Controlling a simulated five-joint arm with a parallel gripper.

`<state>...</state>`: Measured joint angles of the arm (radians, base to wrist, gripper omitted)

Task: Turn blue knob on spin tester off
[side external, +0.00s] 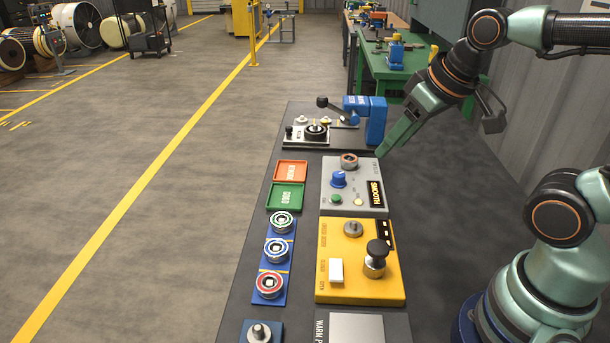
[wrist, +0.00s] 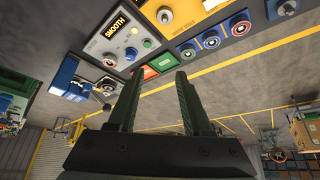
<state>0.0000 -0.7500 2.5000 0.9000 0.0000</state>
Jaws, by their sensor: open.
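The spin tester (side external: 370,169) is a grey box on the dark bench, with a display (side external: 376,193) reading SMOOTH. Its blue knob (side external: 338,180) stands upright on the left part of its top; which way the knob points is too small to tell. A round rotor (side external: 349,160) sits behind the knob. My gripper (side external: 383,151) is open and empty, above and beyond the tester's far right corner, apart from the knob. In the wrist view the tester (wrist: 101,46) and blue knob (wrist: 131,54) show beyond the open fingers (wrist: 157,84).
A blue clamp stand (side external: 376,120) is close behind the tester. A yellow box (side external: 335,240) with a black-topped knob is in front. Red (side external: 290,170) and green (side external: 286,197) trays and a blue strip of rotors (side external: 268,298) lie left. The bench right of the tester is clear.

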